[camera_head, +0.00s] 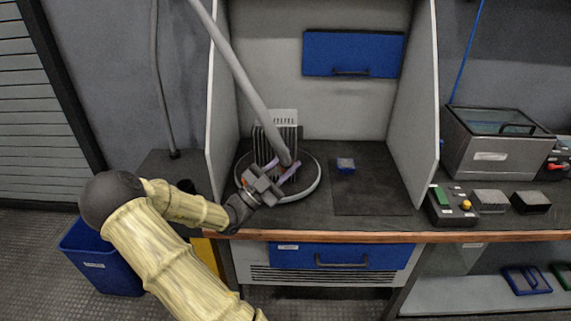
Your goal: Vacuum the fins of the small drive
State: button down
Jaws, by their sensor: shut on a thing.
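The small drive (284,117), a pale block with upright fins, stands on a round grey turntable (312,190) inside the booth. A thick grey vacuum hose (240,75) comes down from the top left and ends in front of the drive. My gripper (282,170) is shut on the lower end of this hose, just in front of the drive's lower part. The fingers and hose hide part of the fins. I cannot tell whether the hose end touches the fins.
White side panels (411,105) bound the booth. A control box (451,207), two small blocks and a glass-topped machine (497,143) stand at right. A blue bin (100,255) is at lower left.

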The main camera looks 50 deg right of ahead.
jog(key=shift+f, duration=0.1)
jog(key=shift+f+b, duration=1.8)
jog(key=shift+w+a, duration=1.25)
jog(key=shift+w, duration=0.25)
dwell(0.3)
jog(key=w+a, duration=0.2)
jog(key=w, duration=0.1)
jog(key=shift+a+b, duration=0.25)
jog(key=shift+b, duration=0.1)
dwell(0.5)
jog(key=shift+s, duration=0.1)
dwell(0.5)
